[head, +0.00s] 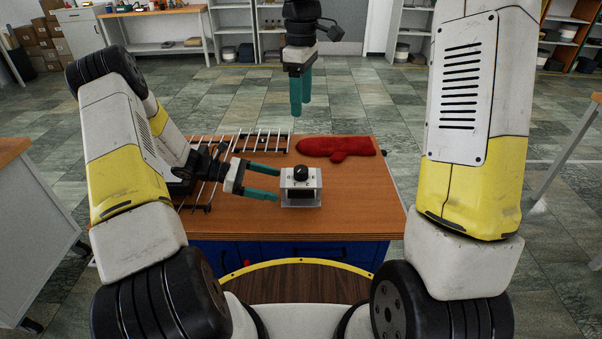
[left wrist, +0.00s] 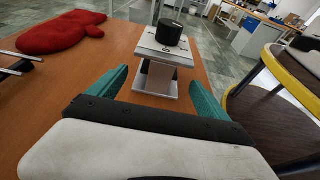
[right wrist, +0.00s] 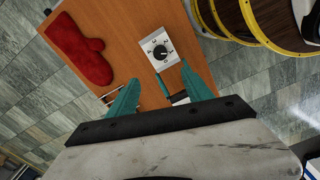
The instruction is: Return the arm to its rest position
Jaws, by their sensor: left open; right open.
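My left gripper (head: 262,182) is open, low over the wooden table, with its teal fingers pointing right at a small white press (head: 301,194) with a black knob on top. In the left wrist view the press (left wrist: 163,48) stands ahead, beyond the gap between the open fingers (left wrist: 160,92); I cannot tell whether they touch it. My right gripper (head: 300,92) is raised high above the table's far side, fingers pointing down. In the right wrist view its fingers (right wrist: 160,92) are apart with nothing held, and the press (right wrist: 158,50) with its lettered dial lies below.
A red oven mitt (head: 336,148) lies at the table's back right. A metal wire rack (head: 235,145) is at the back left, partly hidden by my left arm. The table (head: 360,205) is bare right of the press. Shelves and a workbench (head: 150,28) stand far behind.

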